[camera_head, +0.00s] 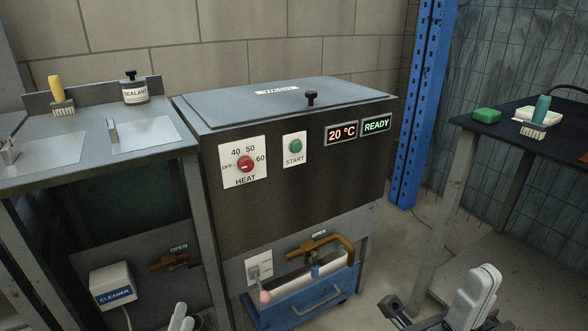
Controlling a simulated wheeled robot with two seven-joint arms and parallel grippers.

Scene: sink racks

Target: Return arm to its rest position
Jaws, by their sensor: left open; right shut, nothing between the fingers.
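My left gripper (200,322) is at the bottom edge, left of the blue drawer. Only a small dark part of it shows beside a white link of my arm, and the frame cuts off the rest; it is open. My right gripper (392,308) is low at the right, above the floor and right of the blue drawer. It is shut and empty. Both grippers are apart from the washer and the tables in the picture.
A steel washer (290,200) reading 20 °C and READY stands in the middle. A steel table (60,172) stands left, a dark-topped table (500,125) right.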

